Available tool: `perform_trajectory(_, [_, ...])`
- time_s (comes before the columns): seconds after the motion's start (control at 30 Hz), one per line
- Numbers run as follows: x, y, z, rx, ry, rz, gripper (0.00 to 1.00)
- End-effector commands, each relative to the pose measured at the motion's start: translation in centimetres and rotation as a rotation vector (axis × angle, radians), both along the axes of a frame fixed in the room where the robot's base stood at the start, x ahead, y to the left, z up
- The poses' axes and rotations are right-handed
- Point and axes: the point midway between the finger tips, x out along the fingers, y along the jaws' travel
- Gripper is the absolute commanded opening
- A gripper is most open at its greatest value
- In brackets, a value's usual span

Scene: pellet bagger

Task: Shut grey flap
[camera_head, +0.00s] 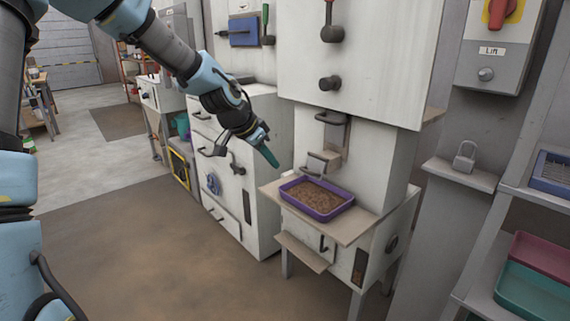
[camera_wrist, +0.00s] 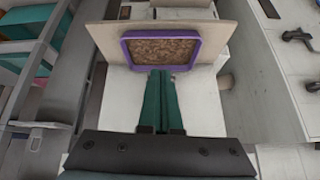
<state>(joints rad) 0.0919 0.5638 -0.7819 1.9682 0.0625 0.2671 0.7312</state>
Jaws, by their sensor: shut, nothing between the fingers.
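My gripper (camera_head: 268,157) has teal fingers and is shut and empty. It hangs in the air to the left of the white machine, above and left of the purple tray. In the wrist view its closed fingers (camera_wrist: 160,76) point toward the tray and overlap its near edge; I cannot tell the gap. A pale grey-beige flap (camera_head: 303,252) sticks out, tilted, from the machine's lower front, below the tray shelf. A small grey-beige plate (camera_head: 324,160) with a handle juts out under the spout. I cannot tell which is the grey flap.
The purple tray (camera_head: 317,198) of brown pellets sits on a beige shelf (camera_head: 352,232). A white cabinet with handles (camera_head: 228,190) stands left of the machine. A padlock (camera_head: 465,157) rests on a ledge at right. Open floor (camera_head: 140,250) lies in front.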

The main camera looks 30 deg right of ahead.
Motion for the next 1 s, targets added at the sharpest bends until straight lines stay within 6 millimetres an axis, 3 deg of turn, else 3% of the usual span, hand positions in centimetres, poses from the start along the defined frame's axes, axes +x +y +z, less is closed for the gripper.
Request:
perform_trajectory(0.3, [0.3, -2.7, 5.1, 0.111, -0.466, -0.744, 0.0])
perform_trajectory(0.5, [0.7, -3.7, 6.9, 0.172, -0.704, -1.119, 0.0])
perform_trajectory(0.77, [0.9, -4.5, 6.3, 0.192, -0.778, -1.243, 0.0])
perform_trajectory(1.0, [1.2, -6.6, 2.7, 0.192, -0.775, -1.243, 0.0])
